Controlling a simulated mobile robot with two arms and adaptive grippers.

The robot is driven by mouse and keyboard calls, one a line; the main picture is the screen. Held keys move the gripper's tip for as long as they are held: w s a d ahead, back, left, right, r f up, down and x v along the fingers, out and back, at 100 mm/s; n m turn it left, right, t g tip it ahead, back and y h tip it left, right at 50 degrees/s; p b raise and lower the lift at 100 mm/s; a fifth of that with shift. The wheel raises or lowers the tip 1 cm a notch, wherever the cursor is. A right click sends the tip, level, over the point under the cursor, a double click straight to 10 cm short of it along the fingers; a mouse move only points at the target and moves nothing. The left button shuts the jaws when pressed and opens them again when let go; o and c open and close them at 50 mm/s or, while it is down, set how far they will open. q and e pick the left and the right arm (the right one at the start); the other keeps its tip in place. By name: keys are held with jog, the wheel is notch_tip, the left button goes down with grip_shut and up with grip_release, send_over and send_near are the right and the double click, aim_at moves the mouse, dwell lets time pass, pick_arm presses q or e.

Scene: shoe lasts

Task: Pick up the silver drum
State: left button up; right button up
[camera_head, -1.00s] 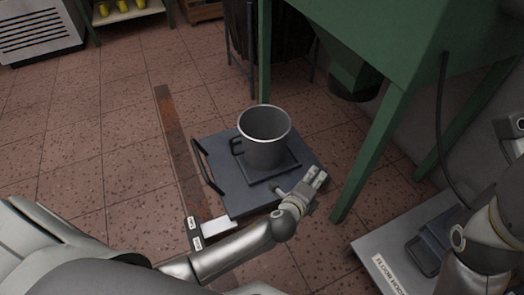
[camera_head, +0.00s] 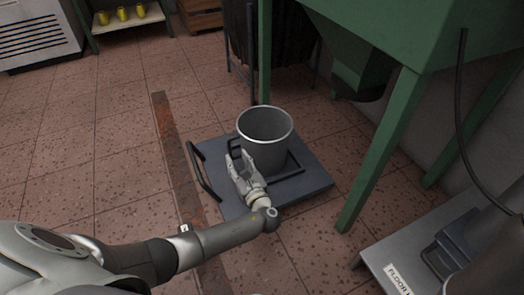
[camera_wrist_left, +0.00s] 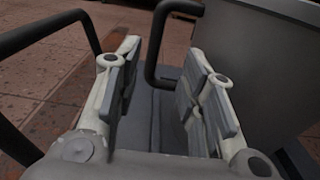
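The silver drum (camera_head: 267,133) is an open, upright grey metal vessel with a dark side handle (camera_head: 235,150). It stands on a dark flat platform (camera_head: 312,178) on the floor. My left gripper (camera_head: 237,166) is at the drum's left front side, close to the handle, and hides part of it. In the left wrist view the two pads of my left gripper (camera_wrist_left: 158,88) are apart with a gap between them. The black handle (camera_wrist_left: 152,48) lies just ahead of that gap, and the drum wall (camera_wrist_left: 262,65) fills the right side. My right gripper is not in view.
A green metal stand (camera_head: 385,140) has a leg close to the platform's right. A black bar handle (camera_head: 203,172) rises along the platform's left edge. A rusty floor strip (camera_head: 172,135) runs beside it. A grey floor scale (camera_head: 392,250) lies at the lower right. Floor at left is clear.

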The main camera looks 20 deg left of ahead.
aim_at(231, 151)
pick_arm(q)
jog(key=b+x, duration=0.2)
jog(key=x, duration=0.1)
jog(key=b+x, duration=0.1)
jog(key=shift+s+a+f+b, duration=0.15)
jog(key=shift+a+b, duration=0.15)
jog(key=shift+a, duration=0.15)
jog(key=shift+w+a+b, duration=0.3)
jog(key=shift+w+a, duration=0.2)
grip_shut()
jog(key=shift+r, duration=0.3)
